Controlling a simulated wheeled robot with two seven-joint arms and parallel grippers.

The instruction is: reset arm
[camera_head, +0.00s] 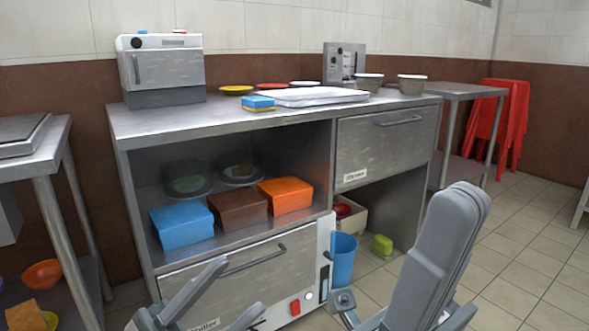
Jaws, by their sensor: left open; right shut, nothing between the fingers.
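My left gripper (242,287) is at the bottom left of centre, in front of the lower drawer of the steel cabinet. Its two grey fingers are spread apart with nothing between them. My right gripper (468,197) is large at the lower right, close to the camera. Its grey fingers point up, lie together and hold nothing. Both grippers appear apart from the furniture. The bottom edge of the picture cuts off both arms.
The steel cabinet (220,121) carries an oven (162,68), a white tray (312,97), plates and bowls. Red stools (500,125) stand behind at right; tiled floor is open there.

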